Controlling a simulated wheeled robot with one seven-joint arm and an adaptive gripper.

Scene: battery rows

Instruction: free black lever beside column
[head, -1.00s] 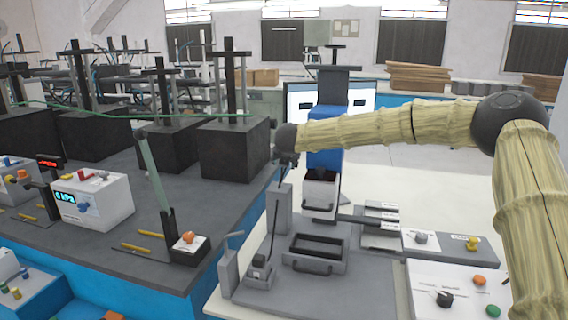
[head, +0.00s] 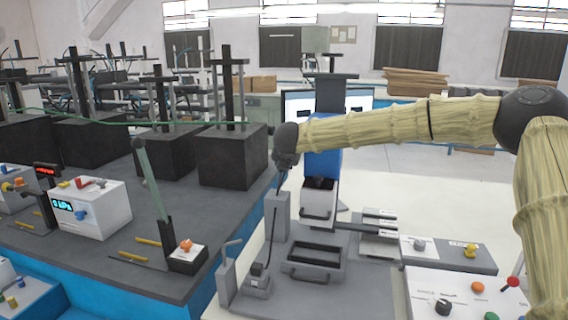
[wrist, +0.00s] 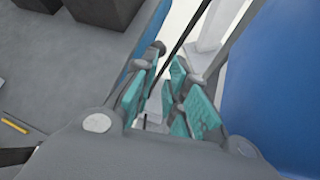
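The black lever (head: 271,238) is a thin rod rising from a small grey base on the grey fixture plate, in front of the grey column (head: 279,212). My gripper (head: 286,160) is above the column, and its fingers are too small to read in the head view. In the wrist view, my gripper (wrist: 166,66) has its teal pads apart, with a gap between them. The lever (wrist: 181,36) shows there as a dark rod running down toward the gap between the fingertips. I cannot tell whether it touches a pad.
A blue machine (head: 322,160) with a grey drawer stands just right of my gripper. A grey tray (head: 313,273) with a handle lies in front. A hooked grey post (head: 227,275) stands left of the lever. A panel (head: 460,293) with knobs is at right.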

